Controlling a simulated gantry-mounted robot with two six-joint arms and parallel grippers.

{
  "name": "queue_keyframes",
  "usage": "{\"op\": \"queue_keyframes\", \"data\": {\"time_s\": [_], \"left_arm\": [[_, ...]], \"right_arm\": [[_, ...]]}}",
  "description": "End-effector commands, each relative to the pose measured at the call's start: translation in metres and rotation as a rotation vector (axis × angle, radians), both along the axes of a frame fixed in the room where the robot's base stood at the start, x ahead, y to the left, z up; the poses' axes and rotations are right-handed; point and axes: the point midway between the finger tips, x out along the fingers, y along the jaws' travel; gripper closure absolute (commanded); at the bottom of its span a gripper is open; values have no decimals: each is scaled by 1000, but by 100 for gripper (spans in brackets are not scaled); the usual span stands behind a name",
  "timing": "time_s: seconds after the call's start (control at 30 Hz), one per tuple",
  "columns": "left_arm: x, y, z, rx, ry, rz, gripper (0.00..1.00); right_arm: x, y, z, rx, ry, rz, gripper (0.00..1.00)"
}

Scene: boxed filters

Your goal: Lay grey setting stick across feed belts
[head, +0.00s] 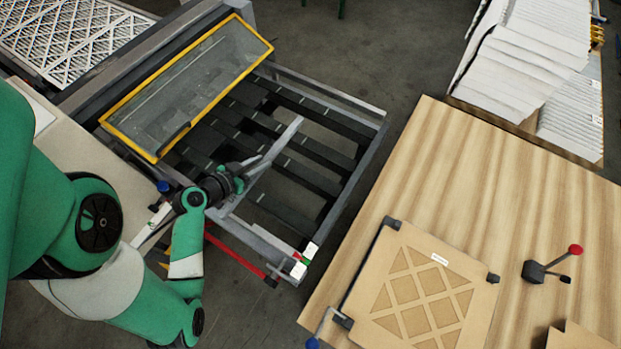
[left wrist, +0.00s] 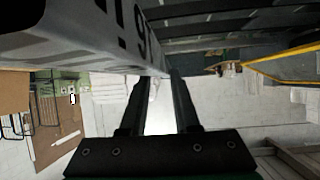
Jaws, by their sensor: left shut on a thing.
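The grey setting stick (head: 280,145) is a long pale bar in the head view, slanting from upper right to lower left over the dark feed belts (head: 300,178). My left gripper (head: 243,174) is shut on it near the belts' left side. I cannot tell whether the stick touches the belts. In the left wrist view the stick (left wrist: 95,30) fills the upper left, with dark printed marks on its face. It runs to the tips of my left gripper's fingers (left wrist: 157,85). My right gripper is not in view.
A yellow-framed clear guard (head: 190,85) stands open above the far end of the belts. A metal side rail (head: 345,190) edges them on the right. A wooden table (head: 440,170) with a lattice-cut panel (head: 420,290) is at right, beyond a floor gap.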

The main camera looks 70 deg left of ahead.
Motion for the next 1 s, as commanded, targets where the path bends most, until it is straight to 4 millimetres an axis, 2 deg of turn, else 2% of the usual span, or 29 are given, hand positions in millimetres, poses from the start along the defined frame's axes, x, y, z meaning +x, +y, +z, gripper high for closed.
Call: {"op": "queue_keyframes", "data": {"time_s": [0.07, 0.23, 0.37, 0.4, 0.57, 0.7, 0.83, 1.0], "left_arm": [[5, -2, -8, 3, 1, -7, 100], [24, -12, -25, 10, -3, -11, 100], [46, -23, -29, 8, -3, -15, 100], [52, -26, -24, 3, 2, -13, 100], [81, -40, -38, 3, 1, -14, 100], [105, -51, -72, 2, 0, -13, 100], [119, -57, -90, 3, -1, -7, 100], [122, -58, -94, 2, -2, 0, 100]], "right_arm": [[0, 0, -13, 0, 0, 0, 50], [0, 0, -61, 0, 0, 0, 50], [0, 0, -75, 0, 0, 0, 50], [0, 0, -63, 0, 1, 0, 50], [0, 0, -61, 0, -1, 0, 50], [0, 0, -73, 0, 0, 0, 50], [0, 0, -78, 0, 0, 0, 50], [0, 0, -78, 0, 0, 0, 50]]}}
